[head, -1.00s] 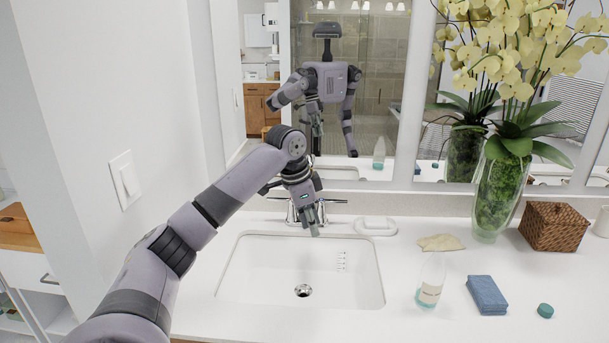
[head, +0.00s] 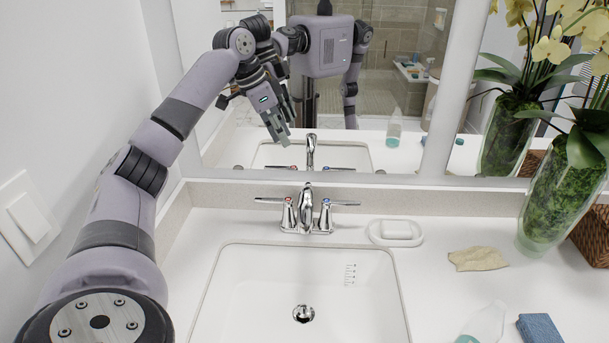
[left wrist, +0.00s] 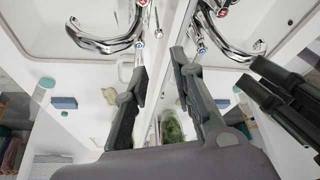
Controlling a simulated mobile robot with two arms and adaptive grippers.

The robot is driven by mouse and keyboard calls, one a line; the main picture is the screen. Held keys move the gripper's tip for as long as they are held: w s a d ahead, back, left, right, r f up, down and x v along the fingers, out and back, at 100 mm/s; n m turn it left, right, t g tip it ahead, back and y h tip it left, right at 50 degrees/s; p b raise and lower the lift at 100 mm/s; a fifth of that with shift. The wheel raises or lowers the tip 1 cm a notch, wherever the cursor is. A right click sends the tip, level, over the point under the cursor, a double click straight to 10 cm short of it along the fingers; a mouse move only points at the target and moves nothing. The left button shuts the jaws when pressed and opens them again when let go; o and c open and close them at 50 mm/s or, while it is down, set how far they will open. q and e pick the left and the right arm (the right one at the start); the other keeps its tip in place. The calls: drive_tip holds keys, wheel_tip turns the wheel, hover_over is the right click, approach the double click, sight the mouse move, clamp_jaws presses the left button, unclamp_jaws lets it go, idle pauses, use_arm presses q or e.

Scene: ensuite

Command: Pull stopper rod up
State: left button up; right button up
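The chrome faucet (head: 305,212) stands behind the sink, with a lever handle on each side. A small upright tip, apparently the stopper rod (head: 308,186), shows at the top of the faucet body; its lower part is hidden. The round drain stopper (head: 303,313) is in the basin floor. My left gripper (head: 279,137) points down in front of the mirror, above and slightly left of the faucet, touching nothing. In the left wrist view its fingers (left wrist: 158,63) are apart and empty, with the faucet (left wrist: 105,40) beyond them. My right gripper is not directly visible.
The mirror (head: 400,75) stands close behind the faucet and reflects my body. A white soap dish (head: 396,232) sits right of the faucet. A tan cloth (head: 478,259), clear bottle (head: 483,325), blue sponge (head: 539,328) and orchid vase (head: 548,195) are further right.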

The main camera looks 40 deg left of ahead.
use_arm(q)
drive_tip(key=p+x, duration=0.1)
drive_tip(key=x, duration=1.5)
drive_tip(key=shift+s, duration=0.1)
drive_tip(key=shift+c, duration=0.5)
clamp_jaws()
